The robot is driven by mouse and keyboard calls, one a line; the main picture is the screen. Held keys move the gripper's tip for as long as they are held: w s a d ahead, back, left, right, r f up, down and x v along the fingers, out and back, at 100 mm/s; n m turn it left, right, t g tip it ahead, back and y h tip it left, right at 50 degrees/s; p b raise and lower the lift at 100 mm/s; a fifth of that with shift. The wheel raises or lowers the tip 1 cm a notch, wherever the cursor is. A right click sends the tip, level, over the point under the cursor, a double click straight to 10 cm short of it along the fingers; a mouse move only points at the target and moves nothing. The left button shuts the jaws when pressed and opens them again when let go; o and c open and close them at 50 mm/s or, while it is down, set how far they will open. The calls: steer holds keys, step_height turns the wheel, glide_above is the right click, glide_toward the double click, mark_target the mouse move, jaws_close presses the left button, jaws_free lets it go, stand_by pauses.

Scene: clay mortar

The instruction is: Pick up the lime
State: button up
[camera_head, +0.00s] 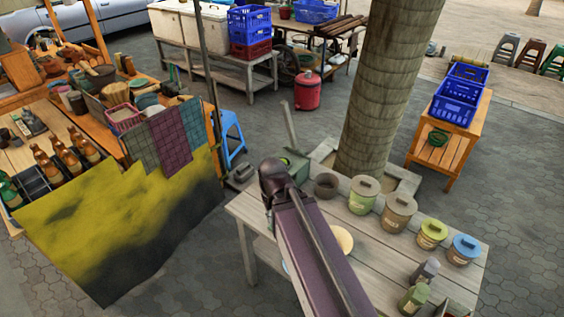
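I cannot make out a lime anywhere in the head view. It may be hidden behind my arm or too small to tell among the goods. My dark purple arm crosses the grey plank table (254,205) from the bottom edge up to a rounded joint. No gripper fingers show, so whether my gripper is open or holds anything cannot be seen.
The plank table holds a dark bowl (325,187), a green lidded tub (363,197), a brown tub (397,214) and a blue-lidded tub (463,250). A thick post (388,80) stands behind. A crowded stall (130,190) is at left; open paving lies between.

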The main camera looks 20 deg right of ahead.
steer(key=o, duration=0.3)
steer(key=shift+w+d+f, duration=0.1)
steer(key=shift+w+f, duration=0.2)
steer(key=o, duration=0.4)
steer(key=w+f+n+h+b, duration=0.1)
steer(key=w, duration=0.1)
steer(key=w+d+f+n+h+b, duration=0.1)
steer(key=n+b, duration=0.1)
steer(key=w+d+f+n+t+h+b, duration=0.1)
steer(key=w+f+b, duration=0.1)
steer(key=shift+w+d, duration=0.25)
steer(key=shift+w, duration=0.1)
steer(key=w+n+t+h+b, duration=0.2)
steer(key=w+n+h+b, duration=0.1)
steer(key=w+n+b, duration=0.2)
steer(key=w+f+n+t+h+b, duration=0.1)
steer(key=w+n+t+h+b, duration=0.1)
steer(key=w+n+b, duration=0.3)
steer(key=w+f+n+t+h+b, duration=0.1)
steer(key=w+n+t+h+b, duration=0.2)
steer(key=w+n, duration=0.7)
steer(key=shift+w+d+f+n+h+b, duration=0.2)
steer(key=shift+w+h+b, duration=0.1)
steer(key=shift+w+b, duration=0.35)
steer(key=shift+w+d+f+n+h+b, duration=0.15)
steer(key=shift+w+h+b, duration=0.2)
steer(key=shift+w, duration=0.4)
steer(key=shift+b+x, duration=1.3)
steer(key=shift+x, duration=3)
